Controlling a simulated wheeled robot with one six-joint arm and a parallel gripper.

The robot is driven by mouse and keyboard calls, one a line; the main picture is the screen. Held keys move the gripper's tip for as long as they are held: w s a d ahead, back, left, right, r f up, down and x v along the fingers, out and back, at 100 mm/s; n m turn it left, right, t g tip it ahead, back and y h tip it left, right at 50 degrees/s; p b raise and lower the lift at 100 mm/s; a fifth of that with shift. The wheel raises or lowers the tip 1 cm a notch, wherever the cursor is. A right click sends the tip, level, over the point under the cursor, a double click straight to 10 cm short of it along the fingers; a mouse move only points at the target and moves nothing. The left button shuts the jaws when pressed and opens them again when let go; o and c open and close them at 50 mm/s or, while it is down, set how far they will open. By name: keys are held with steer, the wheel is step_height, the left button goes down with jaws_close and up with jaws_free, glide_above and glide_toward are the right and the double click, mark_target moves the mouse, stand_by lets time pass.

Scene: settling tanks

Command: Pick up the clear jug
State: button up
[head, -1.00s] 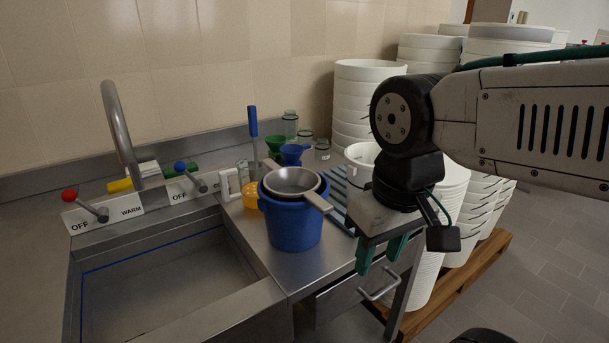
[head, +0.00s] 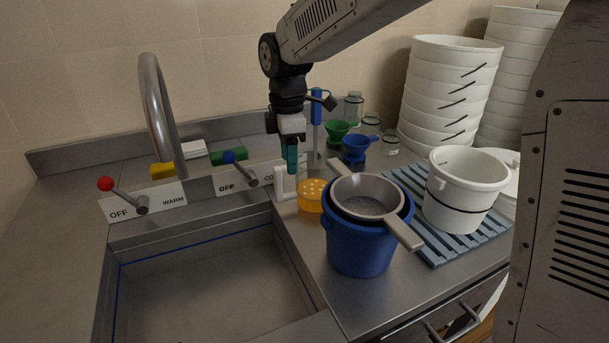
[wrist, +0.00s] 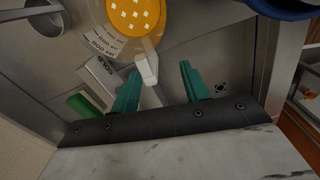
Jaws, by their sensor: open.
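The clear jug (wrist: 104,42) shows in the wrist view as a see-through wall with printed ml marks around an orange perforated piece (wrist: 134,14). Its pale handle (wrist: 147,66) points toward my gripper (wrist: 159,82), whose green fingers are open, one on each side of the handle's line. In the head view the handle (head: 283,185) stands beside the orange piece (head: 311,196), on the counter right of the sink. My gripper (head: 292,158) points down just above and behind the handle. The jug's clear wall is hard to make out there. Contact cannot be told.
Blue (head: 357,147) and green (head: 337,132) funnels and glass jars are behind. A white bucket (head: 462,195) sits on a slatted mat (head: 427,247). Tap (head: 158,115) and levers are left.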

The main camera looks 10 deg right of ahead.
mark_target(281, 173)
steer(key=shift+w+a+f+n, duration=0.2)
steer(key=shift+w+a+f, duration=0.15)
steer(key=shift+w, duration=0.15)
steer(key=shift+w+a+f+n, duration=0.2)
steer(key=shift+w+a+f, duration=0.15)
steer(key=shift+w, duration=0.15)
step_height(281, 173, down, 8)
steer(key=shift+w+a+r, duration=0.1)
steer(key=shift+r, duration=0.1)
jaws_close()
